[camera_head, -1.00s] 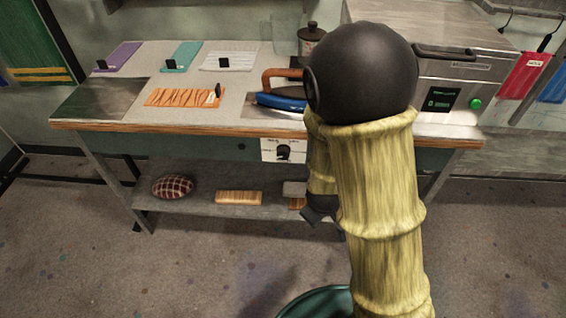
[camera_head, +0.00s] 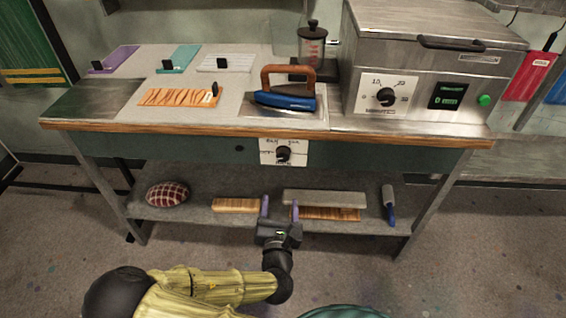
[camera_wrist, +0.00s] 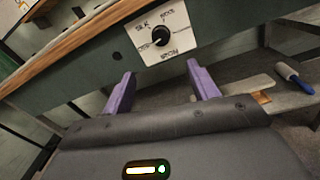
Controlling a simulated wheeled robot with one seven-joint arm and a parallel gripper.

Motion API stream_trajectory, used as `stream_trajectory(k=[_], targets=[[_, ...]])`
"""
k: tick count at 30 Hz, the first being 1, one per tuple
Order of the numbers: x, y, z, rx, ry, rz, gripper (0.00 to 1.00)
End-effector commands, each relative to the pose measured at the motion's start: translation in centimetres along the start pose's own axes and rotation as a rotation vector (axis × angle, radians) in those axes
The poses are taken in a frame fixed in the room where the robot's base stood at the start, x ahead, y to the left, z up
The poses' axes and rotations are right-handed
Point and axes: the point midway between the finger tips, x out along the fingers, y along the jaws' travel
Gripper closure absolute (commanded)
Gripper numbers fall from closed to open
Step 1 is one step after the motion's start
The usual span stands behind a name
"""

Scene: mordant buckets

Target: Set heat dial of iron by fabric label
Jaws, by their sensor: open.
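The heat dial (camera_head: 284,153) is a black knob on a white plate, set in the green front of the bench below the iron. In the wrist view the dial (camera_wrist: 160,36) is ahead of the fingers, and its plate bears lettering that is hard to read, perhaps "silk" at upper left. The blue iron (camera_head: 285,101) with a brown handle rests on a metal plate on the bench. An orange wavy-patterned fabric (camera_head: 180,97) lies left of it with a small tag (camera_head: 209,97), too small to read. My gripper (camera_head: 279,209) is open and empty, below and apart from the dial.
Purple (camera_head: 115,59), teal (camera_head: 179,59) and white (camera_head: 222,63) swatches lie at the back left. A steel box with its own dial (camera_head: 386,96) stands at right. The lower shelf holds a checked cushion (camera_head: 167,194), wooden blocks and a blue-handled brush (camera_head: 390,205). Space before the dial is clear.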

Motion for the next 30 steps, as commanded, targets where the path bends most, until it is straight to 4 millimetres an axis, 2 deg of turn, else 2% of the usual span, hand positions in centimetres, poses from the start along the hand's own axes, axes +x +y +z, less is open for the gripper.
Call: stream_trajectory(k=[8,14,30], targets=[[0.1,-0.1,0.0,0.003,0.003,-0.003,0.41],[1.4,-0.3,0.0,0.005,0.002,-0.009,0.41],[10.6,-0.3,-0.1,0.007,0.002,-0.008,0.41]])
